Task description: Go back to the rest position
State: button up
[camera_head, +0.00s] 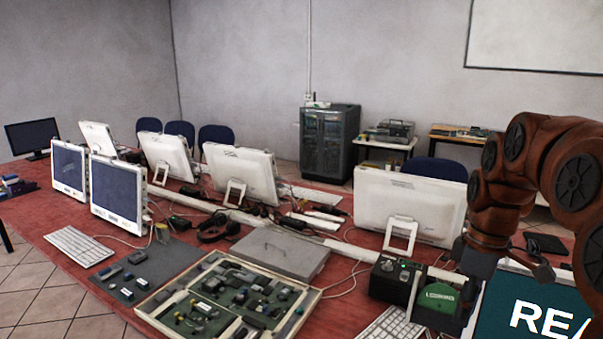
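My brown arm comes in at the right edge of the head view and bends down over the right end of the red table (30,222). My gripper (508,264) is a dark shape at the end of the arm, low on the right, above a teal panel with white letters. Its fingers are small and dark against the background, and I cannot tell whether they are open or shut. I see nothing clearly held in it.
Several white monitors (240,172) stand along the table. An open case of electronic parts (226,300), a grey closed case (280,253), a keyboard (78,246) and a black-and-green device (437,298) lie in front. Loose cables run between them. Tiled floor shows at left.

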jog(key=s+a+f+m, duration=0.3)
jog(key=s, duration=0.4)
jog(key=s+a+f+m, duration=0.3)
jog(key=s+a+f, duration=0.1)
jog(key=s, duration=0.4)
jog(key=s+a+f+m+h, duration=0.1)
jog(key=s+a+f+m, duration=0.2)
jog(key=s, duration=0.5)
jog(key=shift+a+f+g, duration=0.2)
jog(key=shift+a+g, duration=0.1)
jog(key=shift+a, duration=0.15)
